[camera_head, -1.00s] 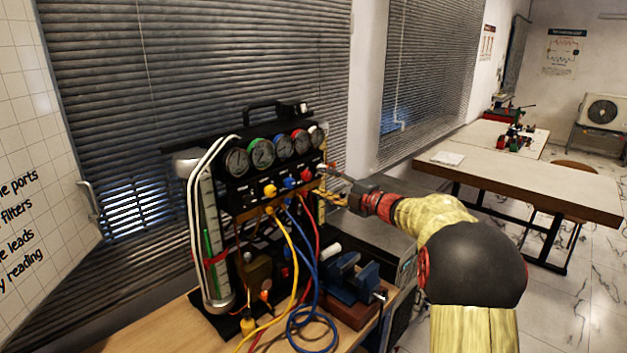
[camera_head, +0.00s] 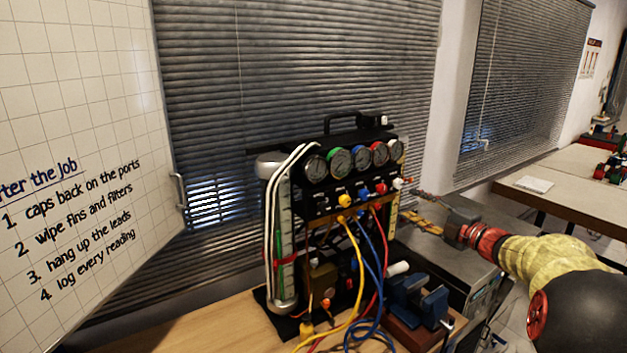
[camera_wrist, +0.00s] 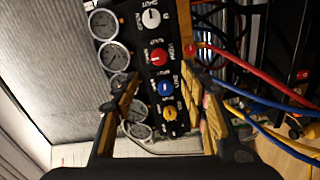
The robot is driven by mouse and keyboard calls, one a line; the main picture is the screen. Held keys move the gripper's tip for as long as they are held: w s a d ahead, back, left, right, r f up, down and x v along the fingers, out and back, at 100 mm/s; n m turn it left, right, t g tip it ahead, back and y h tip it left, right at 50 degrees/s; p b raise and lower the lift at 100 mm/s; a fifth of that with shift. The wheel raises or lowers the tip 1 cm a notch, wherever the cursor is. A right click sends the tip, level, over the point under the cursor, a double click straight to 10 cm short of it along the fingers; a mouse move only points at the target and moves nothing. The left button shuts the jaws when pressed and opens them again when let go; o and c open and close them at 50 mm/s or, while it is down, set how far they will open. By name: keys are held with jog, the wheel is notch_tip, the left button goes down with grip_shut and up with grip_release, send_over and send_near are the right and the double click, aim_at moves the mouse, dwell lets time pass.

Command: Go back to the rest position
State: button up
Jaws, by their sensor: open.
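My gripper (camera_head: 412,202) is open and empty, at the right side of the gauge rig (camera_head: 335,180) in the head view. The wrist view shows the two fingers of my gripper (camera_wrist: 165,85) spread apart before the panel. Between and beyond them are a yellow knob (camera_wrist: 169,113), a blue knob (camera_wrist: 165,88), a red knob (camera_wrist: 158,55) and a white knob (camera_wrist: 151,18). I see nothing held between the fingers. Whether a fingertip touches the rig cannot be told.
Yellow, blue and red hoses (camera_head: 372,260) hang from the rig onto the wooden bench (camera_head: 215,325). A blue vise (camera_head: 420,300) stands at its right. A whiteboard (camera_head: 80,150) is at the left, window blinds (camera_head: 300,60) behind. Another table (camera_head: 570,170) is at the far right.

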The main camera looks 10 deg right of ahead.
jog(key=s+d+f+m+g+h, duration=0.2)
jog(key=d+f+m+h, duration=0.75)
jog(key=d, duration=0.35)
jog(key=s+f+m+g+h, duration=0.3)
jog(key=s+f+m+g, duration=0.15)
jog(key=s+m, duration=0.4)
jog(key=s+a+f+m+g+y, duration=0.2)
jog(key=s+a+m+g, duration=0.1)
jog(key=s+a, duration=0.9)
jog(key=s+a+f+m+g+y, duration=0.15)
jog(key=s+a+g, duration=0.25)
jog(key=s+a, duration=0.8)
jog(key=s+a+r+n+t+y, duration=0.1)
jog(key=s+a+r, duration=0.1)
jog(key=a, duration=0.6)
jog(key=s+a+r+n+t+y, duration=0.1)
jog(key=s+a+r, duration=0.1)
jog(key=a, duration=0.6)
jog(key=shift+s+a+r+y, duration=0.15)
jog(key=shift+s+r+y, duration=0.25)
jog(key=shift+s, duration=0.3)
